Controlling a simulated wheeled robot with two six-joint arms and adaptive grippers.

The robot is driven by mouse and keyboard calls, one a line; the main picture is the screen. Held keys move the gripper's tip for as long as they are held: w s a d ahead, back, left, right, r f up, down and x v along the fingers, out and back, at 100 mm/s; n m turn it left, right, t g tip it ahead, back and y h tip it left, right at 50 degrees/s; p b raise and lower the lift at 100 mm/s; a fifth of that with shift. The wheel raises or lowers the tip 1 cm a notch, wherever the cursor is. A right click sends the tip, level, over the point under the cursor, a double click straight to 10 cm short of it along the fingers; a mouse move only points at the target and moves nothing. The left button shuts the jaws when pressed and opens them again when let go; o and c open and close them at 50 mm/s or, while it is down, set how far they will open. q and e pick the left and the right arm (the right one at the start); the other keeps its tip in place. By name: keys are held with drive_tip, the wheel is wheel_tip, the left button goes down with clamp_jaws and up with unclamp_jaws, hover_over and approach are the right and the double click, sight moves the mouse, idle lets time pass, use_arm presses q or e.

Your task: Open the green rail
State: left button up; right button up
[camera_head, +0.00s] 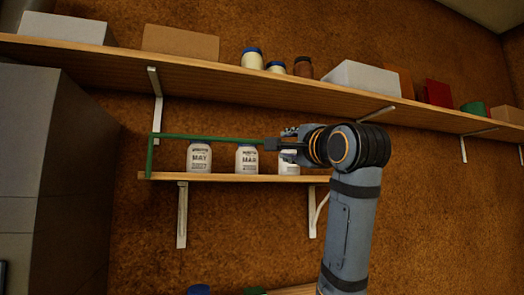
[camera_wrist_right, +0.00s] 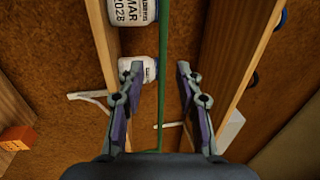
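The green rail (camera_head: 205,138) runs level in front of the jars on the small lower shelf (camera_head: 225,178), with a green upright at its left end. Its right end is hidden behind my right gripper (camera_head: 272,143). In the right wrist view, the rail (camera_wrist_right: 163,45) passes between the two spread fingers of my right gripper (camera_wrist_right: 158,76), with a gap on both sides. Behind the rail stand a MAY jar (camera_head: 199,157), a MAR jar (camera_head: 246,160) and a third jar (camera_head: 288,168) partly covered by the gripper. My left gripper is not in view.
A long upper shelf (camera_head: 210,73) above holds boxes and lidded jars. A grey cabinet (camera_head: 50,150) stands at the left. White brackets (camera_head: 182,215) hold up the lower shelf. A blue lid (camera_head: 198,290) shows at the bottom edge. The wall left of the rail is free.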

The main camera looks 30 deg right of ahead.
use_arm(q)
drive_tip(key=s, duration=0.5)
use_arm(e)
drive_tip(key=p+x, duration=0.2)
drive_tip(key=x, duration=0.1)
drive_tip(key=p+x, duration=0.2)
drive_tip(key=x, duration=0.1)
drive_tip(key=p+x, duration=0.2)
drive_tip(key=x, duration=0.1)
drive_tip(key=shift+w+d+r, duration=0.1)
drive_tip(key=shift+d+r, duration=0.1)
drive_tip(key=shift+r, duration=0.1)
drive_tip(key=shift+w, duration=0.1)
drive_tip(key=shift+c, duration=1.1)
drive_tip(key=c, duration=0.5)
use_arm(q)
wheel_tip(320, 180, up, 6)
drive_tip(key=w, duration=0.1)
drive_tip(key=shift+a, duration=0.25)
use_arm(e)
clamp_jaws()
